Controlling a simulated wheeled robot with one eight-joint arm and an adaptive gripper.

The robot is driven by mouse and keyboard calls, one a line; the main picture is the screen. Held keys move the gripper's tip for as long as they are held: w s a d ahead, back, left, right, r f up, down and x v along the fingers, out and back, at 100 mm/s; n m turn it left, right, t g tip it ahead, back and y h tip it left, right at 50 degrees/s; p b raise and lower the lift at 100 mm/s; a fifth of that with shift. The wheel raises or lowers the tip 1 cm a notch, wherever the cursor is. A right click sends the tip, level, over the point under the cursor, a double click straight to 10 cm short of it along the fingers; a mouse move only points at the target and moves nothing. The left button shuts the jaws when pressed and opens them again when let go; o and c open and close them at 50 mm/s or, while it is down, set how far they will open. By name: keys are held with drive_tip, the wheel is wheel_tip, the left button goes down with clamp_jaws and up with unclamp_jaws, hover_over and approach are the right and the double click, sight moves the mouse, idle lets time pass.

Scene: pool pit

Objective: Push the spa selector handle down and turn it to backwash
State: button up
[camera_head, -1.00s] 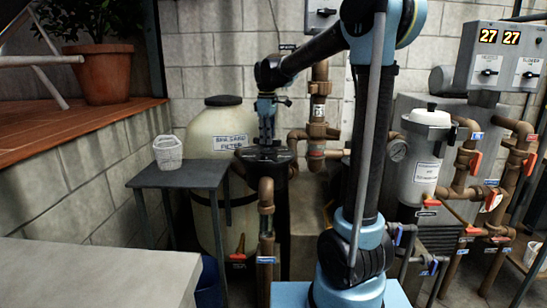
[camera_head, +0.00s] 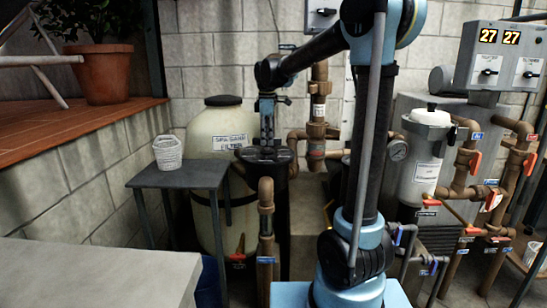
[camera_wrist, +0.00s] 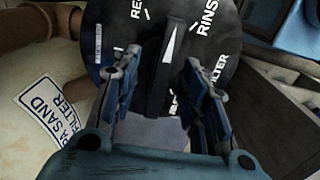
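The spa selector is a round black dial with white lettering (camera_wrist: 110,30) on top of the black valve (camera_head: 265,155) beside the spa sand filter tank (camera_head: 213,125). Its black bar handle (camera_wrist: 160,85) carries a white pointer, aimed up in the wrist view between a label starting "RE" and "RINS". "FILTER" reads at right; other labels are partly hidden by my fingers. My gripper (camera_wrist: 162,65) straddles the handle, one finger on each side, with narrow gaps showing. In the head view my gripper (camera_head: 266,138) points down onto the valve; its fingertips are too small to judge there.
Brown pipes (camera_head: 266,210) rise in front and to the right. A white canister (camera_head: 420,170) and a control box (camera_head: 507,57) are farther right.

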drive_tip(key=shift+r, duration=3.5)
drive_tip(key=n, duration=0.2)
drive_tip(key=f+n, duration=0.1)
drive_tip(key=n, duration=0.2)
drive_tip(key=shift+n, duration=0.3)
drive_tip(key=n, duration=0.3)
drive_tip(key=f+n, duration=0.1)
drive_tip(key=n, duration=0.2)
drive_tip(key=shift+f, duration=0.15)
drive_tip(key=m, duration=0.5)
drive_tip(key=shift+m, duration=0.4)
drive_tip(key=m, duration=0.5)
drive_tip(key=shift+m, duration=0.3)
drive_tip(key=shift+f, duration=2.3)
